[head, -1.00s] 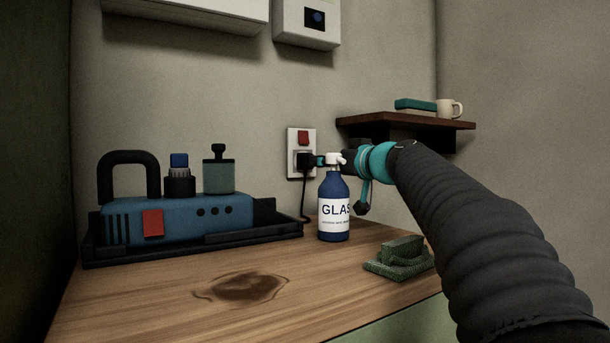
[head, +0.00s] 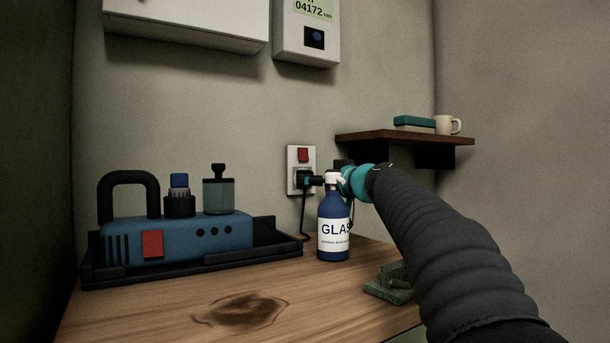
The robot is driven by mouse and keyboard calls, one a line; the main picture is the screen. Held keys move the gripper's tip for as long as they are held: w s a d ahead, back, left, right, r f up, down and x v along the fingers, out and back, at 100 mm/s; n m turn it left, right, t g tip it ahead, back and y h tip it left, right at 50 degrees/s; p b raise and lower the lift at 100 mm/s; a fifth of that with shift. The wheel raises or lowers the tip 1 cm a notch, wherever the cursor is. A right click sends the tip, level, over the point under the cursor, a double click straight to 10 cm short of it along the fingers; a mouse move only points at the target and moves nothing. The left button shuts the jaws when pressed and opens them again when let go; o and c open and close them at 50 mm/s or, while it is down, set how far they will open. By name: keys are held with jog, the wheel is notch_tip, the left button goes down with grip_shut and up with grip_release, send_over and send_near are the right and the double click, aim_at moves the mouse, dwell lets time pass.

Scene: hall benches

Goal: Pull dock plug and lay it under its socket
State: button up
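The black dock plug (head: 302,178) sits in the white wall socket plate (head: 293,184), below a red switch. Its black cord (head: 304,222) hangs down to the bench. The blue machine (head: 180,238) rests in a black tray (head: 190,262) at left. My gripper (head: 309,181) reaches left along the wall, its teal and black tip at the plug's right side. The white head of a blue spray bottle (head: 333,243) stands in front and hides part of my gripper, so its hold on the plug cannot be made out.
A green scrubbing pad (head: 388,289) lies on the bench (head: 150,317), partly behind my arm. A dark shelf (head: 400,138) with a mug (head: 448,125) and teal box is at right. A meter and white cabinet hang above. The front bench, with a dark stain, is clear.

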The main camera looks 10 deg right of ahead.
jog(key=shift+x, duration=2.05)
jog(key=shift+b, duration=0.45)
grip_shut()
jog(key=shift+b+v, duration=0.7)
jog(key=shift+v, duration=2.25)
